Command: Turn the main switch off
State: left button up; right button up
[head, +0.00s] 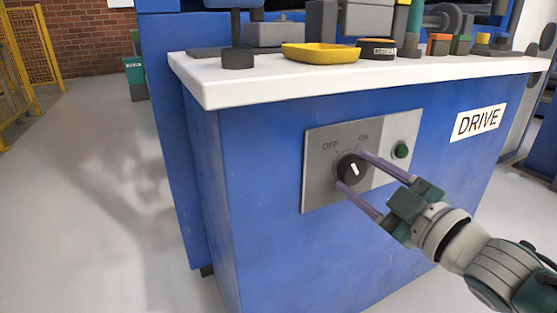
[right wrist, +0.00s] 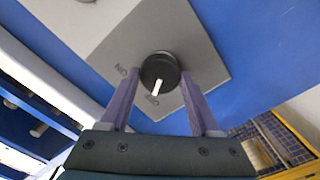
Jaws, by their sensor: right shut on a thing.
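The main switch (head: 352,169) is a round black knob with a white pointer line, on a grey plate (head: 318,187) on the front of the blue cabinet. The plate is marked OFF at upper left and ON at upper right of the knob. In the right wrist view the knob (right wrist: 160,68) shows its white line pointing toward the OFF label. My right gripper (head: 351,170) reaches in from the lower right, with its two purple fingers on either side of the knob, shut on it. The fingers (right wrist: 160,75) also show in the right wrist view. My left gripper is not in view.
A green button (head: 402,151) sits right of the knob. A DRIVE label (head: 478,122) is further right. The white worktop (head: 230,88) juts out above the plate, with a yellow tray (head: 320,54) on it. The floor at left is open, with yellow fencing (head: 22,65) beyond.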

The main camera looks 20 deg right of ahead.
jog(key=shift+n, duration=0.3)
jog(key=o, duration=1.4)
jog(key=shift+c, duration=0.2)
jog(key=shift+s, duration=0.3)
jog(key=s+p, duration=0.3)
jog(key=s, duration=0.6)
jog(key=shift+s+d, duration=0.2)
jog(key=shift+d, duration=0.2)
